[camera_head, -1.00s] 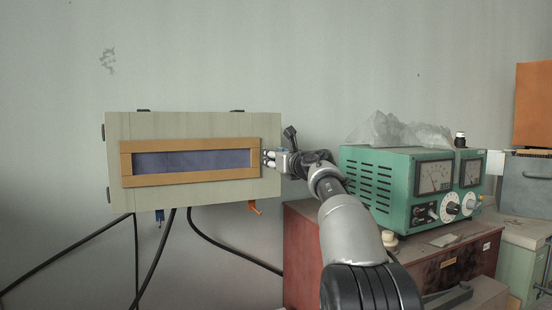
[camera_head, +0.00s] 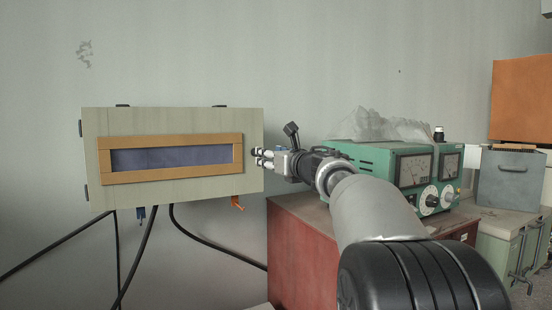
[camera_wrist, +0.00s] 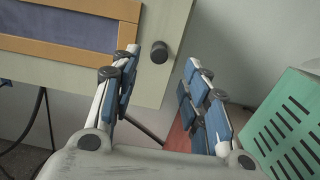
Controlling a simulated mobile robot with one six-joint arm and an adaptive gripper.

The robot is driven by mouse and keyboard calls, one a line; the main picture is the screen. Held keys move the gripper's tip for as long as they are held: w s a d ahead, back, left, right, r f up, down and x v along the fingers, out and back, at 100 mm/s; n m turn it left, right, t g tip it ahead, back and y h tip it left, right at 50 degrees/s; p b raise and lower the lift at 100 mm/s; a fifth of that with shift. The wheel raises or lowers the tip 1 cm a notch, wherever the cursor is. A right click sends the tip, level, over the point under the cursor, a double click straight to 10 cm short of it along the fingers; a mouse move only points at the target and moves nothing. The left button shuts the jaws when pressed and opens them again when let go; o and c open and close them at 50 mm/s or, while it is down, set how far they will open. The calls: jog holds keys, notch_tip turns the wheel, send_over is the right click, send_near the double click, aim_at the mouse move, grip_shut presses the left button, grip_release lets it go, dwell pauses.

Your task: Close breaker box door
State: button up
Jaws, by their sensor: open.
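The breaker box (camera_head: 172,194) is pale grey-green and hangs on the wall at the left in the head view. Its door, with an orange-framed blue window (camera_head: 170,157), faces me and looks shut or nearly shut; I cannot see whether a gap remains. In the wrist view the door's right part (camera_wrist: 150,85) shows at upper left with a dark round knob (camera_wrist: 159,52). My gripper (camera_head: 258,157) is open and empty at the door's right edge. In the wrist view its fingers (camera_wrist: 160,75) are spread, with nothing between them; contact with the door cannot be told.
A green metered instrument (camera_head: 400,165) stands on a red cabinet (camera_head: 300,250) to the right, behind my arm. Clear plastic (camera_head: 380,125) lies on top of it. Dark cables (camera_head: 150,240) hang below the box. Grey and orange boxes (camera_head: 520,100) stand at far right.

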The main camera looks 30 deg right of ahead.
jog(key=s, duration=0.2)
jog(key=shift+s, duration=0.3)
jog(key=s+a+m+h, duration=0.4)
jog(key=s+m, duration=0.2)
jog(key=m, duration=0.5)
jog(key=s+a+f+m+g+y, duration=0.1)
jog(key=s+a+f+m+g, duration=0.3)
jog(key=s+f, duration=0.7)
jog(key=s+a+f+m+g+y, duration=0.2)
jog(key=s+a+f+m+g, duration=0.2)
jog(key=s+a+f+m, duration=0.5)
jog(key=s+a+f+m+g+y, duration=0.1)
jog(key=s+a+f+m+g, duration=0.4)
jog(key=s+f+m, duration=0.6)
jog(key=s+a+f, duration=0.2)
jog(key=s+f, duration=0.1)
jog(key=s, duration=0.2)
jog(key=shift+f+m+y, duration=0.2)
jog(key=shift+m+y, duration=0.1)
